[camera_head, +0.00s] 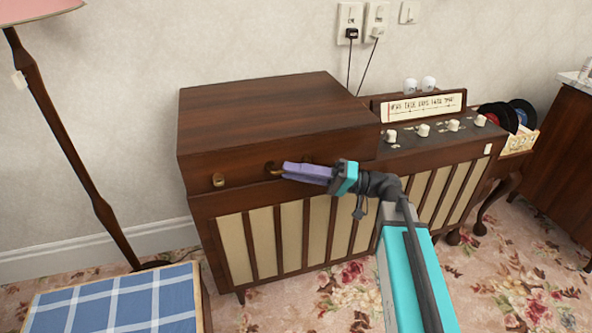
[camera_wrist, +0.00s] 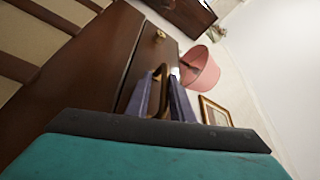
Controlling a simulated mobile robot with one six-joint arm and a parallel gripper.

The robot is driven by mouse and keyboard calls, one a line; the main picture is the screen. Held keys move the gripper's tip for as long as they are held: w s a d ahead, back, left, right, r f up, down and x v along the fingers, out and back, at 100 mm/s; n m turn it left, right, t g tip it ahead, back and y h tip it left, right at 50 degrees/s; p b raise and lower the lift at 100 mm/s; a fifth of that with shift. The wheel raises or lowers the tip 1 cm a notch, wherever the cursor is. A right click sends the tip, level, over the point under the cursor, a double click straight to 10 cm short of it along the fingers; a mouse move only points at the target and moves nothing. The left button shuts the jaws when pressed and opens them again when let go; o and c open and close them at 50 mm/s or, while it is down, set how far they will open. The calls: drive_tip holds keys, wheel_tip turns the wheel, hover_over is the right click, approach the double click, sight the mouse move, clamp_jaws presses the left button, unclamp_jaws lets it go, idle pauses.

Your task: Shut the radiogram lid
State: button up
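The radiogram is a dark wooden cabinet (camera_head: 349,193) with cream slatted panels. Its lid (camera_head: 265,112) covers the left part and looks down and level, with no clear gap under it. A brass handle (camera_head: 275,169) is on the front, and it also shows in the wrist view (camera_wrist: 159,71). A brass knob (camera_head: 218,180) is to its left. My gripper (camera_head: 285,168) is at the handle from the right. In the wrist view its purple fingers (camera_wrist: 163,92) are apart, with the handle between their tips; whether they touch it is unclear.
Control knobs (camera_head: 423,130) and a dial (camera_head: 424,107) are right of the lid. Records (camera_head: 510,116) stand farther right. A lamp post (camera_head: 72,150) and a blue checked stool (camera_head: 115,300) are at the left. Patterned carpet (camera_head: 330,300) lies in front.

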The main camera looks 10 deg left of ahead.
drive_tip(key=d+f+p, duration=0.2)
drive_tip(key=d, duration=1.1)
drive_tip(key=shift+w+d+f, duration=0.15)
drive_tip(key=shift+w+f, duration=0.05)
drive_tip(key=shift+w, duration=0.15)
drive_tip(key=shift+r, duration=0.15)
